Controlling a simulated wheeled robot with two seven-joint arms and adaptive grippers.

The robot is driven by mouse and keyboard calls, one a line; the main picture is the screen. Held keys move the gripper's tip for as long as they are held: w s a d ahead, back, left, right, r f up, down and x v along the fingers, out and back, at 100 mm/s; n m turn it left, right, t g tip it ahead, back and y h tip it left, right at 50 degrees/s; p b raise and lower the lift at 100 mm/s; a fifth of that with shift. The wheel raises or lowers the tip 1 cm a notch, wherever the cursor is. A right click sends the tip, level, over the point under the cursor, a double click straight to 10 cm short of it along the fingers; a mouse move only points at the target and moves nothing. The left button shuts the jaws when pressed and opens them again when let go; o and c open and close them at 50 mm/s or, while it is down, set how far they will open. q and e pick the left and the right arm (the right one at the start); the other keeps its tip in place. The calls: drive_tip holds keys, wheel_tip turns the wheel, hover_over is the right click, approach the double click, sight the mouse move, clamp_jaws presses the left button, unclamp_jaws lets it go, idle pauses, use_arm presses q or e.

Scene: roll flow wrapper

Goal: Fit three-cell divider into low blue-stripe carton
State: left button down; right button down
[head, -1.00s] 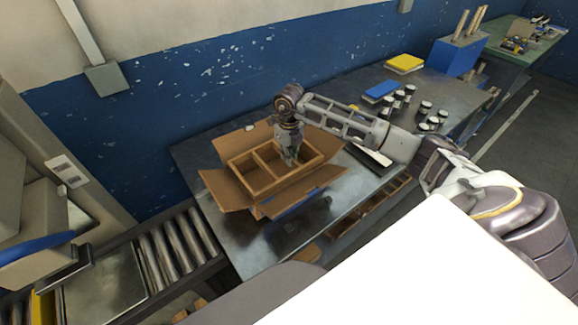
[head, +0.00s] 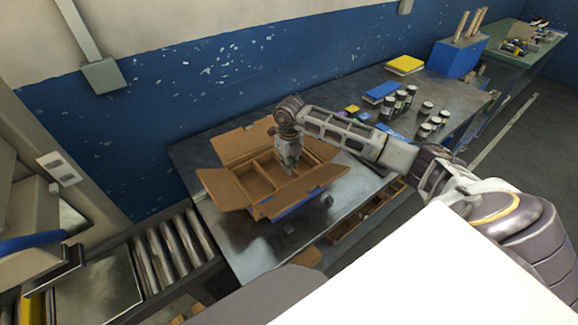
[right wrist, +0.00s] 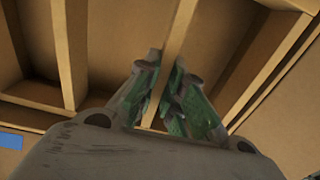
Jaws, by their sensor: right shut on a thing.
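The low carton (head: 222,190) stands on the metal table with its flaps spread open and a blue stripe on its near side. The brown three-cell divider (head: 266,174) sits down within the carton's opening; whether it rests on the bottom cannot be told. My right gripper (head: 289,169) points down into the carton and is shut on one of the divider's walls. In the right wrist view, the green-padded fingers (right wrist: 163,82) clasp a thin divider wall (right wrist: 184,28) from both sides. My left gripper is not in view.
A roller conveyor (head: 170,245) lies to the left. The tabletop between conveyor and carton is clear.

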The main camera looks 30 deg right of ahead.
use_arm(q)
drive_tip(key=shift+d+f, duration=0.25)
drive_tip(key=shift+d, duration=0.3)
use_arm(e)
drive_tip(key=shift+f, duration=0.3)
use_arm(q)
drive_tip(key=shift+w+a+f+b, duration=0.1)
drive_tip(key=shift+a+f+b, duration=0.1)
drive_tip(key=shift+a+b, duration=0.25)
use_arm(e)
drive_tip(key=shift+f, duration=0.3)
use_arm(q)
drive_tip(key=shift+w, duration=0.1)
use_arm(e)
drive_tip(key=c, duration=1.5)
unclamp_jaws()
drive_tip(key=shift+c, duration=0.2)
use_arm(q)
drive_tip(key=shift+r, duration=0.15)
use_arm(e)
drive_tip(key=shift+r, duration=0.2)
